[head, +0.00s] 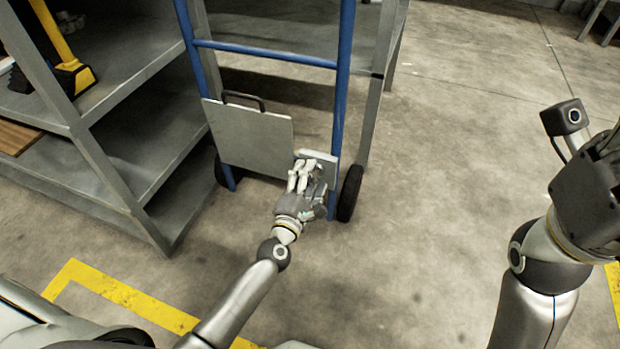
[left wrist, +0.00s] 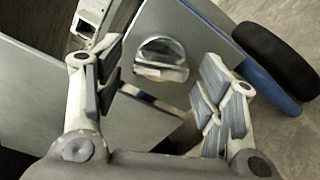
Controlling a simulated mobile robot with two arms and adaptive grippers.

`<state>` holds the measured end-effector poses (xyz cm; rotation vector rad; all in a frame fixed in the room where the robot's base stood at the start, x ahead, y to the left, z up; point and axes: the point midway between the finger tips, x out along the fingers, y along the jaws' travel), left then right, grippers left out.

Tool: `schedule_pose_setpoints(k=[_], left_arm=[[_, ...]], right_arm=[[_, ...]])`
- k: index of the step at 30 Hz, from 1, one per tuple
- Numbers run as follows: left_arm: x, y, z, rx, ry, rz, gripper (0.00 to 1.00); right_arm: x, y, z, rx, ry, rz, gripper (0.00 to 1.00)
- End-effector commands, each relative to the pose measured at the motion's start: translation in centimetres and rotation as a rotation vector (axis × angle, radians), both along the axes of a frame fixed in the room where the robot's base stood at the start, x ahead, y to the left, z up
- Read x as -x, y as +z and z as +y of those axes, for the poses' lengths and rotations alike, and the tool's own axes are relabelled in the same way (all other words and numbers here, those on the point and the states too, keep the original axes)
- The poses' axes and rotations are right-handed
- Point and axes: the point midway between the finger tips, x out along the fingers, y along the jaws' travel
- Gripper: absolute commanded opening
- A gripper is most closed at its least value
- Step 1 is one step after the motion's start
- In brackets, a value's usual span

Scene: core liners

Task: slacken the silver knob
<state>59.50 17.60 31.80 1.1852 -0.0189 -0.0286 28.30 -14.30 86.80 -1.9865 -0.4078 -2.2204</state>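The silver knob (left wrist: 162,58) is a round, shiny metal piece on a grey panel (left wrist: 203,28). In the left wrist view it lies between and a little beyond the fingertips of my left gripper (left wrist: 160,88). The fingers are spread apart, with a clear gap between each one and the knob. In the head view my left gripper (head: 308,178) is at the lower right of the blue hand truck (head: 344,70) and largely hides the knob. My right gripper (head: 592,190) is at the right edge, partly cut off, and its fingers cannot be made out.
A grey plate with a dark handle (head: 250,140) stands on the hand truck, left of my left gripper. A black wheel (head: 350,193) is close on its right. Grey metal shelves (head: 160,135) stand at the left. The concrete floor between my arms is clear.

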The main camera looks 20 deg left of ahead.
Motion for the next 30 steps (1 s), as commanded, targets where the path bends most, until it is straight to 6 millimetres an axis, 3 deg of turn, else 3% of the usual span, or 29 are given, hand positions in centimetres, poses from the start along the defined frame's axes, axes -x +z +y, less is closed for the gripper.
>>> schedule_pose_setpoints(k=[11,24,30], left_arm=[[0.7,-0.1,-0.1,0.000,-0.002,0.001,0.64],[8.4,-0.1,0.2,-0.002,-0.002,0.003,0.64],[11.1,-0.1,0.4,-0.001,-0.001,0.002,0.64]], right_arm=[[0.1,0.1,0.0,0.002,-0.002,-0.006,0.40],[0.0,0.0,0.0,0.001,0.000,0.000,0.40],[0.0,0.0,0.0,0.000,0.000,0.000,0.40]])
